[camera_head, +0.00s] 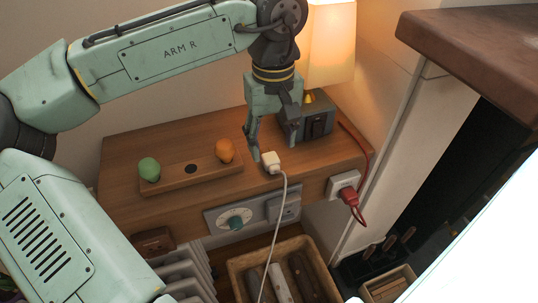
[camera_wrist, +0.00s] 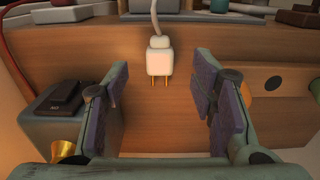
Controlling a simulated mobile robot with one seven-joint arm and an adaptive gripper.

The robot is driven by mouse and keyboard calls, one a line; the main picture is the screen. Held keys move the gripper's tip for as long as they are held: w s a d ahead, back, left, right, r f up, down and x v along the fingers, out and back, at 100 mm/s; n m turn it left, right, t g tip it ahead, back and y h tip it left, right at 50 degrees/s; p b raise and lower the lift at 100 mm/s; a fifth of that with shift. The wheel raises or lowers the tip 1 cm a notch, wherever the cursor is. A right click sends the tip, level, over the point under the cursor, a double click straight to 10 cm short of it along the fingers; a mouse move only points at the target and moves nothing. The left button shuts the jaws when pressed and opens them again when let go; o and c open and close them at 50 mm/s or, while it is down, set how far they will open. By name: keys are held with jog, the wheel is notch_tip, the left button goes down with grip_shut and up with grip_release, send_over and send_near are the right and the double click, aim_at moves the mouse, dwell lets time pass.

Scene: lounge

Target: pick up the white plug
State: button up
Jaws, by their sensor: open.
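The white plug (camera_head: 271,162) lies on the wooden cabinet top (camera_head: 190,207), near its front edge, with its white cord hanging down over the front. In the wrist view the white plug (camera_wrist: 159,60) shows its brass prongs pointing toward my gripper, with the cord running away behind it. My gripper (camera_head: 271,148) is just above the cabinet at the plug, pointing down. In the wrist view its two padded fingers (camera_wrist: 163,107) are spread wide, one to each side of the plug's line. The plug sits centred ahead of the gap, and nothing is held.
A dark box (camera_head: 316,118) stands close right of my gripper, by the lit lamp (camera_head: 331,40). A red plug (camera_head: 349,197) sits in the right socket.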

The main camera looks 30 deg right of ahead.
aim_at(272, 159)
jog(key=shift+w+f+p, duration=0.1)
jog(key=shift+f+p, duration=0.25)
jog(key=shift+f, duration=2.25)
grip_shut()
